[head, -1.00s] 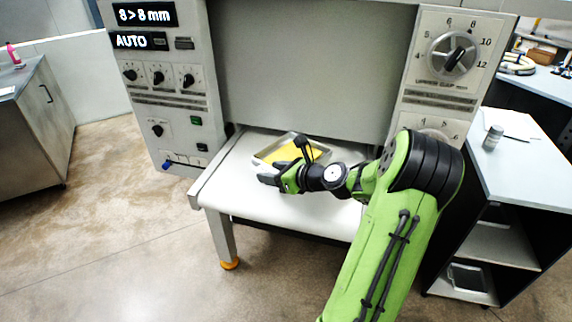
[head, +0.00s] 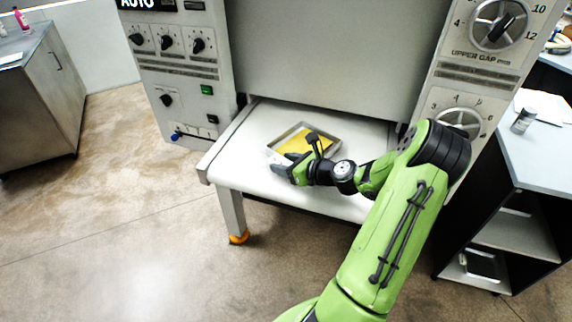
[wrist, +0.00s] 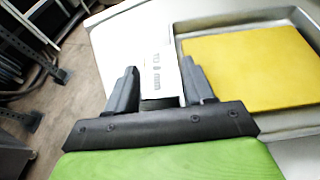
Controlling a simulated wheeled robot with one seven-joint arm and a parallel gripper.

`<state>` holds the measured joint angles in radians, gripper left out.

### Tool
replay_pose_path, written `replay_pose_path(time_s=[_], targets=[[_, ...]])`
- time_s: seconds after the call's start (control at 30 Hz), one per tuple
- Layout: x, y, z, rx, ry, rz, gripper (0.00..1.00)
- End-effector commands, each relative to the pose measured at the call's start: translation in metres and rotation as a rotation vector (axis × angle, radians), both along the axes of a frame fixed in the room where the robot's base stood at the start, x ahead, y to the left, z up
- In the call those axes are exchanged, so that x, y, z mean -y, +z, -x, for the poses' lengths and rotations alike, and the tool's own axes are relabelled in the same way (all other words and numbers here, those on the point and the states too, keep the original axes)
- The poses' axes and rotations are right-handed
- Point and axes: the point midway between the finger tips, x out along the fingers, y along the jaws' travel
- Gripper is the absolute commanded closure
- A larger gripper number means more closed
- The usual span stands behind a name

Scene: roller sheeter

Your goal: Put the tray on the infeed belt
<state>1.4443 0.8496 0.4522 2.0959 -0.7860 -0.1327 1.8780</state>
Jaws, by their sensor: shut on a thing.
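A shallow metal tray (head: 333,138) with a yellow sheet (head: 297,143) in it lies on, or just above, the white infeed belt (head: 262,120) in front of the machine; I cannot tell which. My gripper (head: 280,168) is at the tray's near left corner. In the wrist view, the two dark fingers of my gripper (wrist: 160,92) stand on either side of a white label tab (wrist: 160,75) on the tray's edge and are shut on it. The yellow sheet (wrist: 250,68) lies flat inside the tray. My arm hides part of the belt's right side.
The machine's control panels (head: 178,60) flank the belt. The floor in front is clear.

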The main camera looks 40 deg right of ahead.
Motion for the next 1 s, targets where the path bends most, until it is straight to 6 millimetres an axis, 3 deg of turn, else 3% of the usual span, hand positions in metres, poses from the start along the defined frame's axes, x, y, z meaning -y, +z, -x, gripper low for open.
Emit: replay_pose_path(time_s=[0.03, 0.2, 0.53, 0.8, 1.0], targets=[[0.0, -0.001, 0.001, -0.005, -0.002, -0.004, 0.44], [0.0, 0.0, 0.001, -0.004, -0.002, -0.003, 0.22], [0.002, 0.003, 0.008, -0.005, -0.003, -0.001, 0.22], [0.01, 0.03, 0.071, -0.005, -0.008, -0.001, 0.22], [0.012, 0.045, 0.105, -0.003, -0.004, 0.0, 0.22]])
